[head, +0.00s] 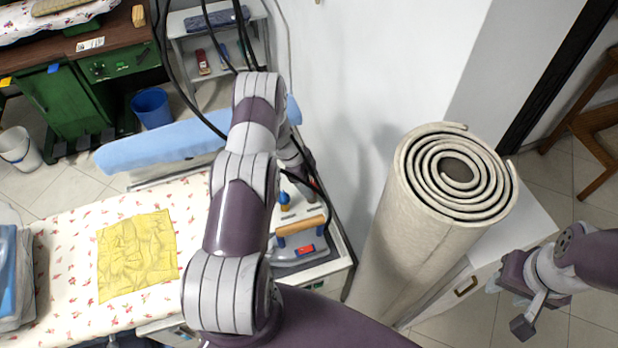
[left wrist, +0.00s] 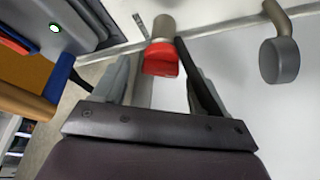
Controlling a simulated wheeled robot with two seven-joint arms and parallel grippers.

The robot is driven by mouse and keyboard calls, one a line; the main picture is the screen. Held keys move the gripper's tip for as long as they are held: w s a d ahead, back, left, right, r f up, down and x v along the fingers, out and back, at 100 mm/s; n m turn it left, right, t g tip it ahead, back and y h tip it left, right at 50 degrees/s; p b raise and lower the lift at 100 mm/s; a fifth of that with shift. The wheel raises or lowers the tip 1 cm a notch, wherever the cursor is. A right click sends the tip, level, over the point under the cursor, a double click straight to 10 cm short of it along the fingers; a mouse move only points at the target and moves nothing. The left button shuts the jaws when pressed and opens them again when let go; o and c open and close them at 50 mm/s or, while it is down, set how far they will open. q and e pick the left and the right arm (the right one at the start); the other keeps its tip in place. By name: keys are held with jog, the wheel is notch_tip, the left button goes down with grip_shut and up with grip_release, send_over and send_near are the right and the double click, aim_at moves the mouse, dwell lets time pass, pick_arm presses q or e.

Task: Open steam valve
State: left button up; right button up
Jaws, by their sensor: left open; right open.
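In the left wrist view a red valve knob (left wrist: 160,62) sits on the end of a short tan-grey pipe stub (left wrist: 164,27) by a pale wall. My left gripper (left wrist: 153,58) is open, its two fingers to either side of the red knob. I cannot tell whether either finger touches it. In the head view my left gripper is mostly hidden behind my own arm, above the ironing station, and the red knob cannot be made out. My right gripper (head: 512,306) is open and empty at the lower right, away from the ironing station.
An iron (head: 299,243) with a wooden handle stands on the station. A rolled carpet (head: 385,240) stands upright to its right. A yellow cloth (head: 136,255) lies on the floral ironing board (head: 65,240). A grey round knob (left wrist: 280,60) is right of the red one.

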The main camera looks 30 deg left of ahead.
pick_arm(q)
jog(key=c, duration=1.1)
jog(key=shift+o, duration=0.2)
jog(key=shift+w+a+f+m+g+b, duration=0.15)
jog(key=shift+f+m+g+b, duration=0.15)
jog(key=shift+m+b, duration=0.8)
jog(key=m+g+b, duration=0.1)
jog(key=m+b, duration=0.1)
jog(key=b, duration=0.2)
jog(key=shift+w+m, duration=0.2)
jog(key=shift+m, duration=0.2)
jog(key=m+g+b, duration=0.1)
jog(key=m+b, duration=0.2)
jog(key=shift+w+r, duration=0.1)
jog(key=shift+r+m+g, duration=0.1)
jog(key=shift+m+g, duration=0.3)
jog(key=o, duration=1.1)
jog(key=shift+r, duration=0.1)
jog(key=shift+c, duration=0.2)
